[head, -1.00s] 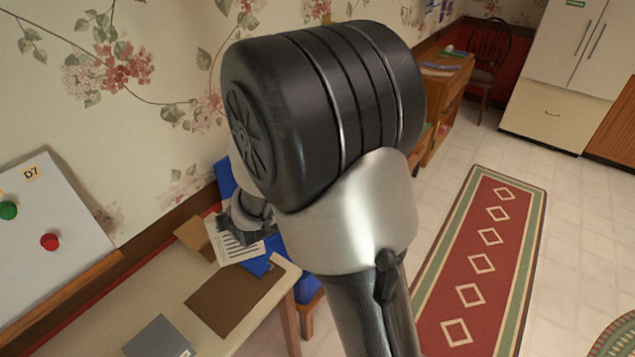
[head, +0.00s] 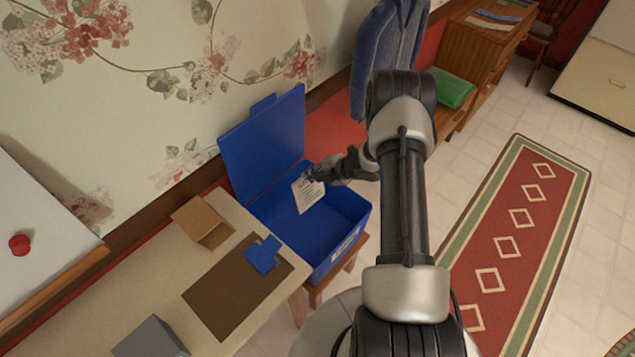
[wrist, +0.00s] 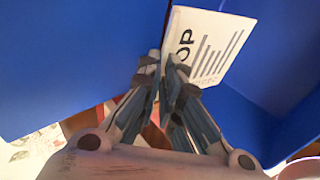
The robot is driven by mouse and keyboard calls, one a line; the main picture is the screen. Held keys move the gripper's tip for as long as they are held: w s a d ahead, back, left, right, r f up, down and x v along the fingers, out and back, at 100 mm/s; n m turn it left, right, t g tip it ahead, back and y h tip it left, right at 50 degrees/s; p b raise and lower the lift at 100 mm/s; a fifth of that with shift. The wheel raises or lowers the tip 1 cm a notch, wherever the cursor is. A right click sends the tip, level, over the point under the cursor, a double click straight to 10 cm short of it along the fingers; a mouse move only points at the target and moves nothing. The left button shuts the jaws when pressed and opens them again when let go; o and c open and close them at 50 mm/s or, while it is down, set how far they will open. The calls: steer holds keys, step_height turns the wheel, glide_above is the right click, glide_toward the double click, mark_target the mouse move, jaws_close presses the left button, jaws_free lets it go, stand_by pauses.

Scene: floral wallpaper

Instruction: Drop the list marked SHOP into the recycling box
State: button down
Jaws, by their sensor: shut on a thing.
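The white list (head: 306,193) hangs from my gripper (head: 314,174) over the open blue recycling box (head: 335,222). In the wrist view the list (wrist: 212,48) shows dark bars and the letters "OP"; the rest of its heading is hidden. My gripper (wrist: 166,62) is shut on the list's edge. The box's lid (head: 262,140) stands raised against the wall side. Blue box surfaces (wrist: 75,50) surround the list in the wrist view. I cannot tell whether the list touches the box.
A table (head: 215,265) at left holds a brown mat (head: 225,300), a blue puzzle-shaped piece (head: 263,255), a tan folded card (head: 203,222) and a grey box (head: 152,338). The recycling box rests on a wooden stand (head: 352,262). A blue jacket (head: 385,50) hangs behind my arm.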

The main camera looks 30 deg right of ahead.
mark_target(310, 194)
steer(key=f, duration=0.1)
steer(key=s+f, duration=0.2)
steer(key=shift+d+n, duration=0.35)
steer(key=shift+n, duration=0.05)
steer(key=shift+f+b, duration=1.7)
steer(key=shift+f, duration=1.25)
steer(key=c, duration=1.7)
jaws_free()
steer(key=shift+r, duration=0.1)
steer(key=v, duration=1.2)
steer(key=shift+d, duration=0.2)
steer(key=shift+w, duration=0.1)
